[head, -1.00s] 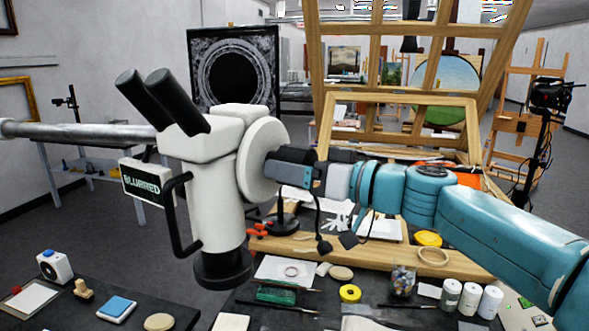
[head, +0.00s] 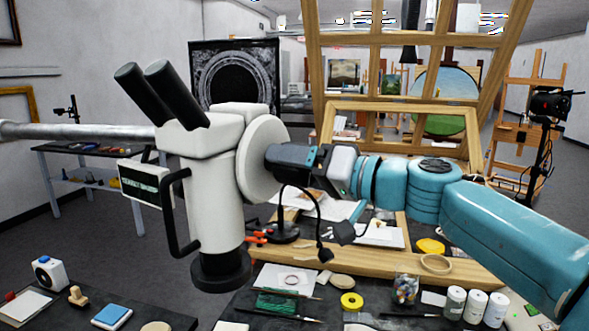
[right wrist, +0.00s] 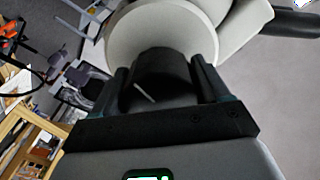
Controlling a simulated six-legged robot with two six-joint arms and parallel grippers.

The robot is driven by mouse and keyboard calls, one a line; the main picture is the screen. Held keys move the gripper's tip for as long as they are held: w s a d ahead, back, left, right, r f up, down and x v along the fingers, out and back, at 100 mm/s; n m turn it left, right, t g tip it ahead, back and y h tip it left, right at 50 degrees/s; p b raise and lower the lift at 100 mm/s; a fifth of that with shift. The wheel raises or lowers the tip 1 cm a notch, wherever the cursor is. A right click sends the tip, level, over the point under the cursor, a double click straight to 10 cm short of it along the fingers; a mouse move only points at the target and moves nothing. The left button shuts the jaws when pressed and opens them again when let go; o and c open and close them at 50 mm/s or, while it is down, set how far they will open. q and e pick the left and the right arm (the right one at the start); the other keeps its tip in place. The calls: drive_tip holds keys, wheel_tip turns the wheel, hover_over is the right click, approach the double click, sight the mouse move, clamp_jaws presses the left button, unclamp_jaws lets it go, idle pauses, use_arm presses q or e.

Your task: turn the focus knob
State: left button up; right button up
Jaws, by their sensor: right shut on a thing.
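A white microscope (head: 215,185) with two black eyepieces hangs from a grey horizontal arm in the head view. A round white disc (head: 258,160) is on its right side. The dark focus knob (right wrist: 160,68), with a pale mark line, sits in front of this disc in the right wrist view. My right gripper (right wrist: 162,82) has a finger on each side of the knob and is shut on it. In the head view my right gripper (head: 285,157) hides most of the knob. A small display (head: 145,184) is on the microscope's left; its lettering is unreadable. My left gripper is out of view.
A dark workbench below holds yellow tape (head: 351,301), a jar (head: 405,289) and several white bottles (head: 476,306). A tall wooden frame (head: 400,107) stands behind. A black gooseneck lamp (head: 325,254) is just below my right gripper.

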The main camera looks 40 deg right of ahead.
idle(0.4)
drive_tip(key=o, duration=1)
drive_tip(key=b+v, duration=0.6)
drive_tip(key=v, duration=1)
drive_tip(key=shift+d+r, duration=0.1)
drive_tip(key=shift+d, duration=0.05)
